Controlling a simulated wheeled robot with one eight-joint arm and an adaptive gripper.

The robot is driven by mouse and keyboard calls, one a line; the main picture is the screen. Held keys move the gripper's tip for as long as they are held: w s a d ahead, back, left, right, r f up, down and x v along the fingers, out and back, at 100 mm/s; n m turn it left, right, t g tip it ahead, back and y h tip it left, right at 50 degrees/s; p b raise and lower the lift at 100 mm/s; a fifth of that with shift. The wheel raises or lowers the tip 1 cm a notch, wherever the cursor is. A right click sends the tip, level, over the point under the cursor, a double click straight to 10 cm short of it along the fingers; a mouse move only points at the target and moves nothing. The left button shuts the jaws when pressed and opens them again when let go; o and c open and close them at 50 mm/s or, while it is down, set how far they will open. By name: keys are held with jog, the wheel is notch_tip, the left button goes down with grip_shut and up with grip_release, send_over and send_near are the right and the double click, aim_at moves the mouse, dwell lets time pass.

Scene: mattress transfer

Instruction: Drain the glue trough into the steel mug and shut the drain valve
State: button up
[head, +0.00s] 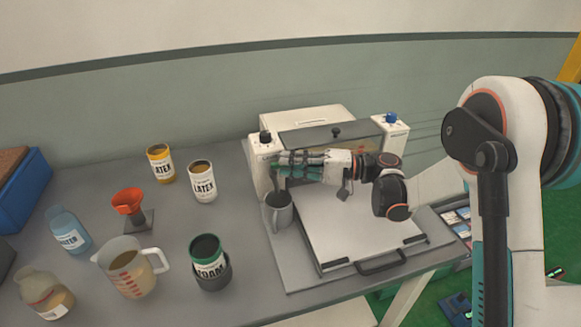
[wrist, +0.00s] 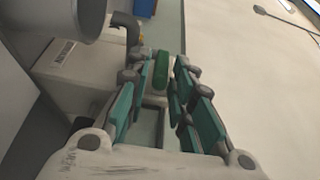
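The glue trough (head: 325,135), with a dark cover and a black knob, lies between two white posts of the machine. The steel mug (head: 281,217) stands upright at the machine's left front corner; its grey side also shows large at the top left of the wrist view (wrist: 60,18). A dark bent drain pipe (wrist: 125,24) and a green valve handle (wrist: 162,63) show in the wrist view. My gripper (wrist: 164,75) is open, its teal-padded fingers pointing at the green handle, which sits between or just beyond the fingertips. I cannot tell whether they touch it. The mug's inside is not clear.
A flat white plate (head: 345,225) with a dark front handle lies before the trough. To the left stand latex cans (head: 202,182), an orange funnel (head: 128,202), a measuring jug (head: 130,268), a green foam can (head: 208,258) and bottles. Bare grey table lies between them.

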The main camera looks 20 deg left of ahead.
jog(key=shift+a, duration=0.15)
grip_shut()
